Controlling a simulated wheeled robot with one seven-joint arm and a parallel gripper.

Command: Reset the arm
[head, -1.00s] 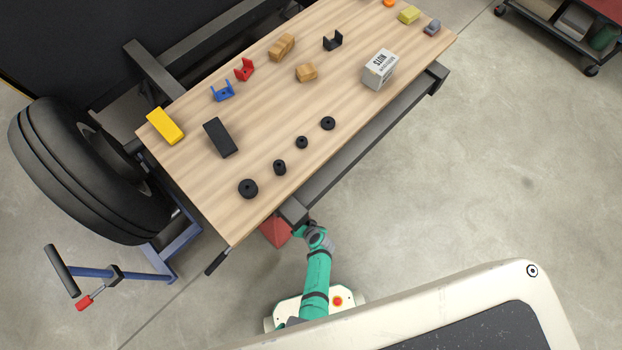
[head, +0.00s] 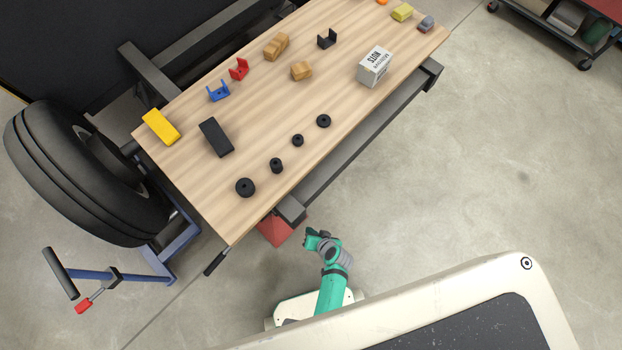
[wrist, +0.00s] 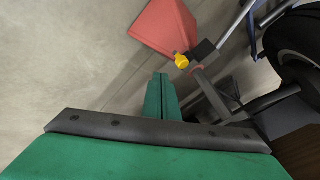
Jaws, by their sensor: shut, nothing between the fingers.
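My gripper (head: 313,239) is at the end of my green arm in the head view, off the near edge of the wooden table and above the floor. In the wrist view the green fingers of my gripper (wrist: 161,98) lie together, shut, with nothing between them. The fingers point toward the floor and the table's underframe. No object is held.
The table (head: 240,215) carries black round parts, a black block (head: 216,137), a yellow block (head: 161,127) and a nuts box (head: 375,66). A red object (head: 275,230) stands under the near corner; it also shows in the wrist view (wrist: 165,27). A tire (head: 75,170) is left.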

